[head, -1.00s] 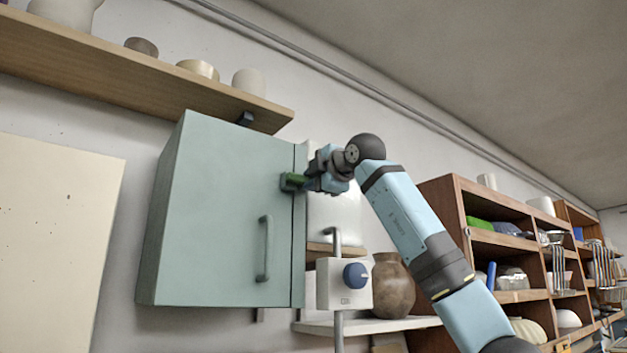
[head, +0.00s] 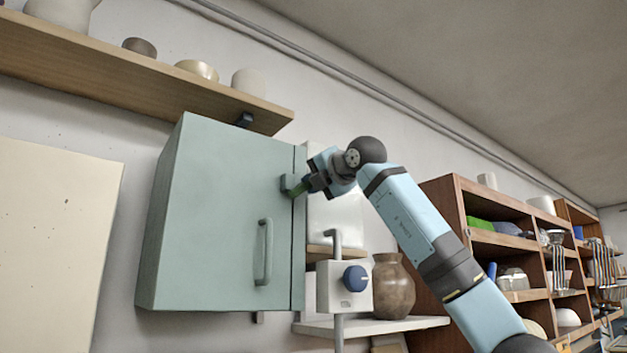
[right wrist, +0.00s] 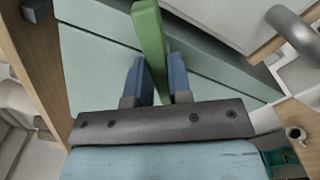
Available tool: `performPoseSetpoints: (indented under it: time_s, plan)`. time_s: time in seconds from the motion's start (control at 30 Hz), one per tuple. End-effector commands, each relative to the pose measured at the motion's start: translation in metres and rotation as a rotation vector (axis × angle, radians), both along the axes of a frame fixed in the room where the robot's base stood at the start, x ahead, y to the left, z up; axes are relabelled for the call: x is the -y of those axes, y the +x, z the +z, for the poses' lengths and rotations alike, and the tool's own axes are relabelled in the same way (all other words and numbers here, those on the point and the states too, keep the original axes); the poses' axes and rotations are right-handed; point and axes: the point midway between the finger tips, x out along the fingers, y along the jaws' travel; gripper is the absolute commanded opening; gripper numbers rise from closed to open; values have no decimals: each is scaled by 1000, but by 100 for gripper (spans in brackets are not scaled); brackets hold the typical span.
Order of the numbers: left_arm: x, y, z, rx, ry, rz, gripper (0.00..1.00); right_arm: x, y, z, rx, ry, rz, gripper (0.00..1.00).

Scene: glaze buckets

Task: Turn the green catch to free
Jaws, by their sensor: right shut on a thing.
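The green catch (head: 299,188) sits at the right edge of the pale green cabinet door (head: 215,205), on a dark mount. In the head view it is small and partly covered by my right gripper (head: 306,187). In the right wrist view the catch (right wrist: 150,45) is a green bar running up between the two blue fingers of my right gripper (right wrist: 158,82), which is shut on it. The catch looks tilted in the head view. The cabinet door is closed. My left gripper is not in view.
A grey door handle (head: 264,250) is below the catch. A box with a blue knob (head: 355,278) and a brown jar (head: 392,285) are lower right. A wooden shelf with pots (head: 150,78) hangs above. Open shelving (head: 500,240) stands at right.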

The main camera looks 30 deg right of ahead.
Motion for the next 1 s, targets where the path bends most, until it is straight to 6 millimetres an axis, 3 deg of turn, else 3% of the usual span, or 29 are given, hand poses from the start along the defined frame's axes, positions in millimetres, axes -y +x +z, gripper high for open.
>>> performPoseSetpoints:
  time_s: [0.6, 1.0]
  plan:
    - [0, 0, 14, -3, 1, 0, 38, -1, 1, -1, 76, -575, 2, 0]
    - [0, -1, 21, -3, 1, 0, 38, -1, 1, -2, 113, -838, 2, 0]
